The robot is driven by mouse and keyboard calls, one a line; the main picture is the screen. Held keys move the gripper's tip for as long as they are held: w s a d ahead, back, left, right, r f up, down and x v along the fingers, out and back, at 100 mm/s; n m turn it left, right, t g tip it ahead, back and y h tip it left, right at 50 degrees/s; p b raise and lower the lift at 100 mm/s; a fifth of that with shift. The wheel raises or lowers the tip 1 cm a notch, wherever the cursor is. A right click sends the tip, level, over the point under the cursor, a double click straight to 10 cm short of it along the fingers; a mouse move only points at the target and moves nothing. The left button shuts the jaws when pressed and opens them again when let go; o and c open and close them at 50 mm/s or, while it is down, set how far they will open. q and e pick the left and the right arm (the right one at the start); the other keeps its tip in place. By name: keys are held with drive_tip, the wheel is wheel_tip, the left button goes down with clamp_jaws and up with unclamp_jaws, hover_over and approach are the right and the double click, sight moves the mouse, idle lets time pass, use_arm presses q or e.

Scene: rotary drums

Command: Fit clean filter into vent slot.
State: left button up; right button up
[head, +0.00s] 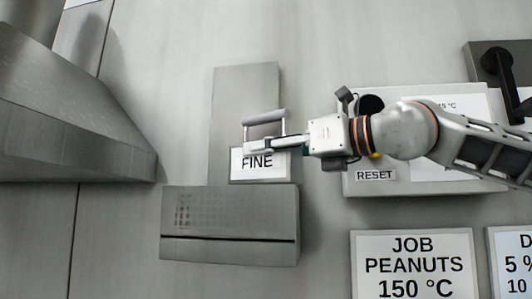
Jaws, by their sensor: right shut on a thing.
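A filter with a white front plate marked FINE (257,164) and a grey bar handle (264,118) is in front of the wall duct, at the upper edge of the vent box. My right gripper (258,146) comes in from the right and is shut on the filter's handle; the fingers cover part of it. The vent box (230,215) is grey metal, with small perforations on its face and a dark horizontal slit (230,238) near its bottom. I cannot tell whether the filter touches the box. The filter's depth is hidden behind its plate. My left gripper is not in view.
A grey duct (243,85) rises behind the filter. To the right is a control box with a RESET label (376,175), partly behind my right arm. A JOB PEANUTS sign (413,262) hangs below it. A large metal hood (70,120) juts out at left.

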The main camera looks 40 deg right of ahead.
drive_tip(key=shift+f, duration=0.15)
drive_tip(key=o, duration=1.3)
drive_tip(key=shift+c, duration=0.2)
drive_tip(key=shift+s+r, duration=0.2)
drive_tip(key=shift+s, duration=0.05)
drive_tip(key=b+v, duration=0.2)
drive_tip(key=v, duration=0.9)
drive_tip(key=shift+s, duration=0.25)
drive_tip(key=shift+d, duration=0.15)
drive_tip(key=shift+f, duration=0.1)
